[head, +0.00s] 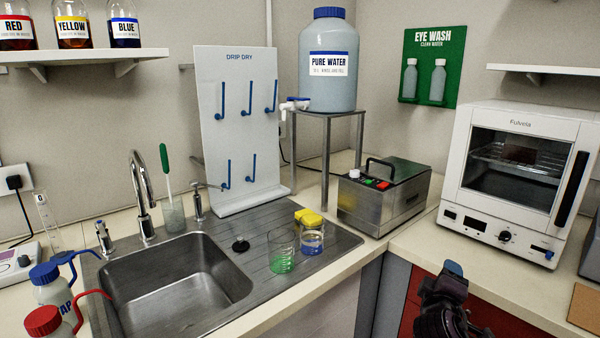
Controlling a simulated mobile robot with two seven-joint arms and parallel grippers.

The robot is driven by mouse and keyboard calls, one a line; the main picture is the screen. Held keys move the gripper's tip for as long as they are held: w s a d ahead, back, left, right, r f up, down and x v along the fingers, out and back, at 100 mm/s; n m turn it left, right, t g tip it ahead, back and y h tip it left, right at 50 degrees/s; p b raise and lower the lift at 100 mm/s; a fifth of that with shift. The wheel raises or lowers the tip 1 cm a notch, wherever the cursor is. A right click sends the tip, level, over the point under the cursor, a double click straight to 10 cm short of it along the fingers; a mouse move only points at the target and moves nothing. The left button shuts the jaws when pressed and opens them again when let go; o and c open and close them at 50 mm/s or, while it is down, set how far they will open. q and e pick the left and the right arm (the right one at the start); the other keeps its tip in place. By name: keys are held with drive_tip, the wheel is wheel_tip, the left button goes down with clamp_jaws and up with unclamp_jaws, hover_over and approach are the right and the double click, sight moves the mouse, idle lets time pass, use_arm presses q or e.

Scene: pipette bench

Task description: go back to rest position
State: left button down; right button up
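My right gripper (443,300) is at the bottom of the head view, right of centre. It is dark and hangs in front of the counter edge and the red cabinet front, apart from the bench objects. Its fingers are not clear enough to tell whether it is open or shut, and I see nothing held in it. My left gripper is not in view.
A steel sink (170,285) has a glass with green liquid (282,262) and one with blue liquid (312,242) on its drainboard. A metal bath (384,200) and a white oven (515,175) stand right. Wash bottles (50,288) stand left. Counter (440,248) before the oven is clear.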

drive_tip(key=s+a+f+m+y, duration=0.3)
drive_tip(key=s+f+y, duration=0.1)
drive_tip(key=s+f, duration=0.25)
drive_tip(key=s+a+f+m+y, duration=0.2)
drive_tip(key=s+f+m+y, duration=0.15)
drive_tip(key=s+f, duration=0.3)
drive_tip(key=s+f+g, duration=0.1)
drive_tip(key=s+f, duration=0.2)
drive_tip(key=s, duration=0.4)
drive_tip(key=s+f+m+g, duration=0.1)
drive_tip(key=s+f, duration=0.3)
drive_tip(key=s, duration=0.3)
drive_tip(key=s+d+f+g, duration=0.1)
drive_tip(key=s+f+g, duration=0.1)
drive_tip(key=s+f, duration=0.2)
drive_tip(key=s+y, duration=0.1)
drive_tip(key=s, duration=0.2)
drive_tip(key=shift+f, duration=0.2)
